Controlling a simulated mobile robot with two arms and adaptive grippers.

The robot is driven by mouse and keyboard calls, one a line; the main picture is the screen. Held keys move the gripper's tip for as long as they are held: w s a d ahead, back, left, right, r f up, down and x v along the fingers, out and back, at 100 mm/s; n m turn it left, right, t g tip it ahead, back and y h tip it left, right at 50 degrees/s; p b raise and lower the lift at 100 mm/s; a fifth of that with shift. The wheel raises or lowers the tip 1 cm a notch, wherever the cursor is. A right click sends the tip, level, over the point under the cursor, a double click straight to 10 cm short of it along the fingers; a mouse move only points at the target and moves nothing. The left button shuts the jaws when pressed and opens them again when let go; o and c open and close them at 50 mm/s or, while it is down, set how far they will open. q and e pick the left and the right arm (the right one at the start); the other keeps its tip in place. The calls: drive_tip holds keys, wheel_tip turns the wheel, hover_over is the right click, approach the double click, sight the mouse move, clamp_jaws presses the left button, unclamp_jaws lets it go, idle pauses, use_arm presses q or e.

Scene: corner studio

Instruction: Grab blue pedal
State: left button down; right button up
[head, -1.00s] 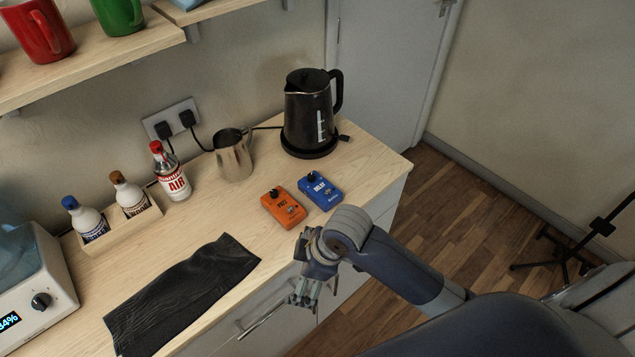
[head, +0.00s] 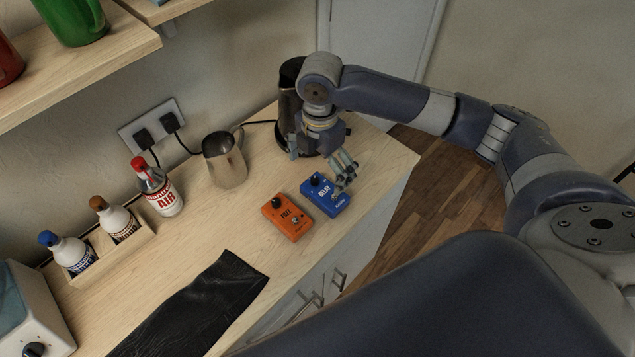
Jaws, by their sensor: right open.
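The blue pedal (head: 322,194) lies flat on the wooden counter, right beside an orange pedal (head: 287,218) on its left. My right gripper (head: 318,168) is open, with its fingers pointing down at the far side of the blue pedal. One finger overlaps the right part of the blue pedal in the picture; whether it touches cannot be told. The other finger is to the left, in front of the kettle. My left gripper is not in view.
A black kettle (head: 289,100) stands behind my right gripper, partly hidden by it. A metal jug (head: 224,161), an air can (head: 158,187) and two small bottles in a wooden holder (head: 108,250) stand along the wall. A black cloth (head: 205,305) lies in front.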

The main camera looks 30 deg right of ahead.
sight(325, 191)
drive_tip(key=shift+s+f, duration=0.25)
drive_tip(key=shift+f, duration=0.4)
drive_tip(key=shift+s+f, duration=0.2)
drive_tip(key=shift+f, duration=0.4)
drive_tip(key=shift+s+f, duration=0.4)
drive_tip(key=shift+f, duration=0.1)
drive_tip(key=shift+w+d+f+p, duration=0.15)
drive_tip(key=shift+w+f+p, duration=0.05)
drive_tip(key=shift+f+p, duration=0.25)
drive_tip(key=shift+w+d+f+p, duration=0.15)
drive_tip(key=shift+f+p, duration=0.15)
drive_tip(key=shift+f, duration=0.25)
drive_tip(key=f, duration=0.3)
drive_tip(key=shift+d+f+p, duration=0.25)
drive_tip(key=shift+p, duration=0.1)
drive_tip(key=shift+w, duration=0.15)
drive_tip(key=c, duration=0.8)
drive_tip(key=shift+c, duration=0.8)
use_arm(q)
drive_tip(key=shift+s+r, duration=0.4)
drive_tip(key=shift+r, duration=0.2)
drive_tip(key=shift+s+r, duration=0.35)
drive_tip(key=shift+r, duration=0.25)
